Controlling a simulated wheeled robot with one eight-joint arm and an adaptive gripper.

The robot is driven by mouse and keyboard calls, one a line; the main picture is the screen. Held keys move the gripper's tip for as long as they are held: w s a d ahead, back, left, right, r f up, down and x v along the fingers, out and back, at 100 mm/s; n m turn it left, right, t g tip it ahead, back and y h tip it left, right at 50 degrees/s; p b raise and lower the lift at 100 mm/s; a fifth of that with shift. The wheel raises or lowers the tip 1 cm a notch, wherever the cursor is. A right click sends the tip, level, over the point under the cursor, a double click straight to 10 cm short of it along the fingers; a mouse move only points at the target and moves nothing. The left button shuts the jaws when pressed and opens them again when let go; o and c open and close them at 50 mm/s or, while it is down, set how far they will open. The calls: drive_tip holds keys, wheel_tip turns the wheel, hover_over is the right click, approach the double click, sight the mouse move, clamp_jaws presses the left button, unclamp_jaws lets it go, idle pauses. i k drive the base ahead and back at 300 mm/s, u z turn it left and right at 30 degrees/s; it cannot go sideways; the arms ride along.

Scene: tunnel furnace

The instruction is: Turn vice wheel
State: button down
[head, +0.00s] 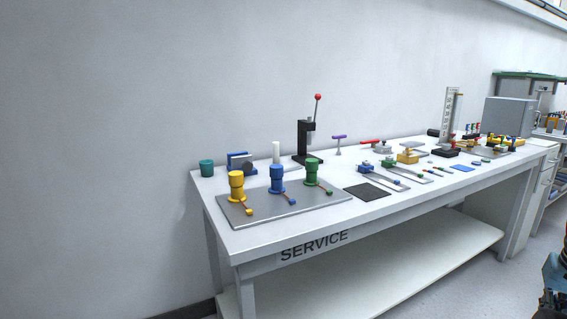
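A small blue device (238,159) that looks like a vice stands at the back left of the white bench, near the wall. A dark rounded part on its front right side may be its wheel (250,168); it is too small to make out in detail, and I cannot tell its turn position. My gripper does not show clearly. Only a cut-off dark part, with some blue and orange, shows at the lower right edge, well away from the vice.
The white SERVICE bench (265,240) has a grey plate (288,213) with yellow, blue and green valves in front of the vice. A teal cup (207,168) stands left of it, a white cylinder (276,152) right of it. A black lever press (305,143) stands farther right.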

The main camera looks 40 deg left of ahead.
sight(247, 167)
drive_tip(key=z, duration=0.9)
drive_tip(key=k, duration=2.15)
drive_tip(key=u, duration=2.1)
drive_tip(key=i, duration=1)
drive_tip(key=z, duration=0.05)
